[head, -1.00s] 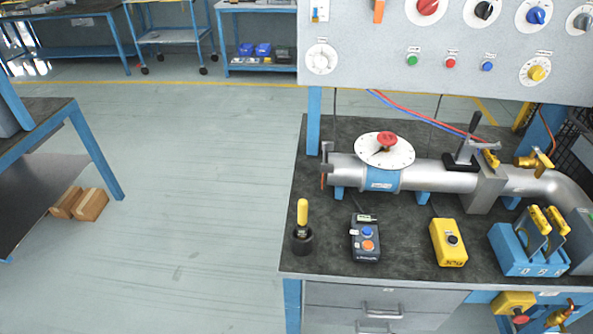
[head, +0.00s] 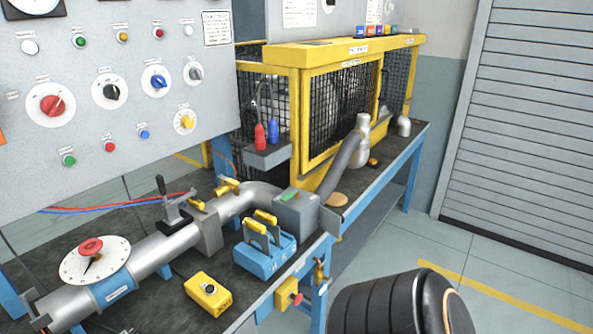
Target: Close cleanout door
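A grey box (head: 296,212) with a green piece (head: 290,196) on top sits in the pipe line near the bench's front edge. A grey flap (head: 329,221) stands out from its right side, apparently a door standing open; I cannot tell for certain that it is the cleanout door. A tan disc (head: 336,199) shows just beyond the flap. Neither of my grippers is in view. Only a dark rounded link of my own arm shows at the bottom right.
The bench carries a pipe (head: 160,246) with a red-knob dial (head: 95,260), a yellow button box (head: 208,295) and a blue rack (head: 264,262). A yellow mesh cage (head: 335,105) stands behind. Floor (head: 480,255) is clear at right.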

